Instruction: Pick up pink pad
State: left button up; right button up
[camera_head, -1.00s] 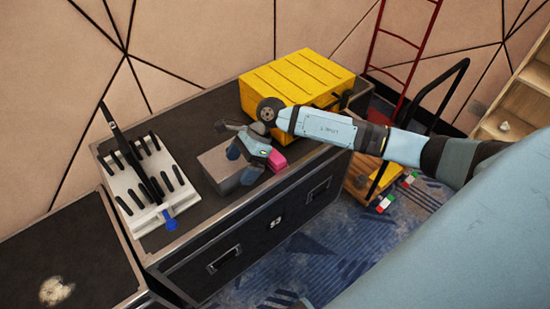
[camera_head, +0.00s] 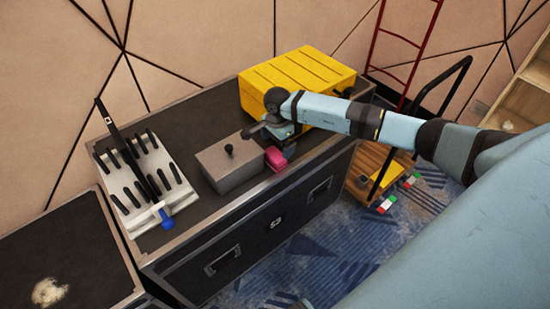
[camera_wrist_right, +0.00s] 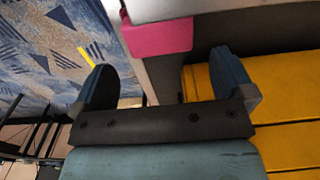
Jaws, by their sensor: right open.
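The pink pad (camera_head: 277,160) lies on the dark case top, against the right end of a grey box with a black knob. It also shows in the right wrist view (camera_wrist_right: 158,40), ahead of the fingers and apart from them. My right gripper (camera_head: 268,138) is just above and beside the pad in the head view. In the right wrist view my right gripper (camera_wrist_right: 165,80) is open, with its two blue fingers wide apart and nothing between them touching. The left gripper is not in view.
The grey box (camera_head: 230,165) stands left of the pad. A yellow case (camera_head: 300,75) is close behind my right gripper. A white rack (camera_head: 150,185) with black pegs stands at the left. The front edge of the black case (camera_head: 250,248) is near the pad.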

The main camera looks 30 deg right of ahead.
aim_at(277, 152)
notch_tip(277, 152, down, 5)
jog(key=shift+r, duration=0.1)
jog(key=c, duration=0.8)
notch_tip(277, 152, up, 20)
dwell(0.5)
